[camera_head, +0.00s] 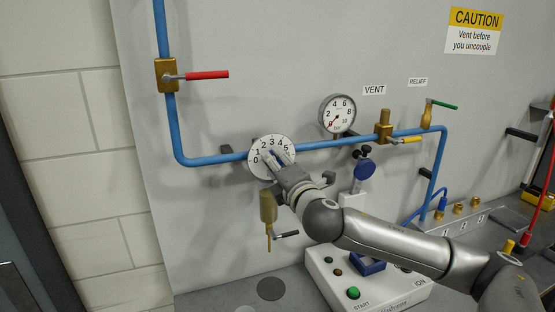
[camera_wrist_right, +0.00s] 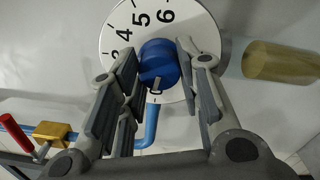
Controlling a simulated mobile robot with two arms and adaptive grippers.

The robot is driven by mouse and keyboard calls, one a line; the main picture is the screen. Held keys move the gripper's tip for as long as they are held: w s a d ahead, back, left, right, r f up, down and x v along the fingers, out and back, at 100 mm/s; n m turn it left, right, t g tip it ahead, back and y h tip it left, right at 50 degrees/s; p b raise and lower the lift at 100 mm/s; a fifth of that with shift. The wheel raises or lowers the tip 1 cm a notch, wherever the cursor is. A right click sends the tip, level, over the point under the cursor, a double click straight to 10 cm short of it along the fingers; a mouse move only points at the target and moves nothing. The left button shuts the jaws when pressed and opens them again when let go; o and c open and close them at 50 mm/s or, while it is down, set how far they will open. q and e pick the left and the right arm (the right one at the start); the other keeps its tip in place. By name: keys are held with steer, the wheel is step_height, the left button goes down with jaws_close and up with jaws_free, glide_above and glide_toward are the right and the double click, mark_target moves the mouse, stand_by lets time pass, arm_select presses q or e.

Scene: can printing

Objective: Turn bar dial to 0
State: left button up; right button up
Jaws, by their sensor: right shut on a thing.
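The bar dial (camera_head: 262,172) is a round white disc with black numbers 0 to 6, on the blue pipe. My right gripper (camera_head: 278,160) is at its middle and hides part of its face. In the right wrist view the dial's white face (camera_wrist_right: 192,28) fills the top. Its blue knob (camera_wrist_right: 158,58) sits between the two fingers of the right gripper (camera_wrist_right: 160,72), which are shut on it. A pale pointer on the knob faces down the picture, toward a digit that looks like 0. My left gripper is not in view.
A pressure gauge (camera_head: 337,114) stands right of the dial. A red-handled valve (camera_head: 166,76) is upper left. A brass valve with a black handle (camera_head: 268,206) hangs just below the dial. A control box (camera_head: 330,283) with a green button is below.

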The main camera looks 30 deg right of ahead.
steer(key=shift+n+p, duration=0.35)
steer(key=shift+n, duration=0.55)
steer(key=shift+f, duration=0.1)
steer(key=o, duration=1)
steer(key=shift+o, duration=0.2)
steer(key=v, duration=0.7)
steer(key=shift+s, duration=0.25)
steer(key=shift+a, duration=0.15)
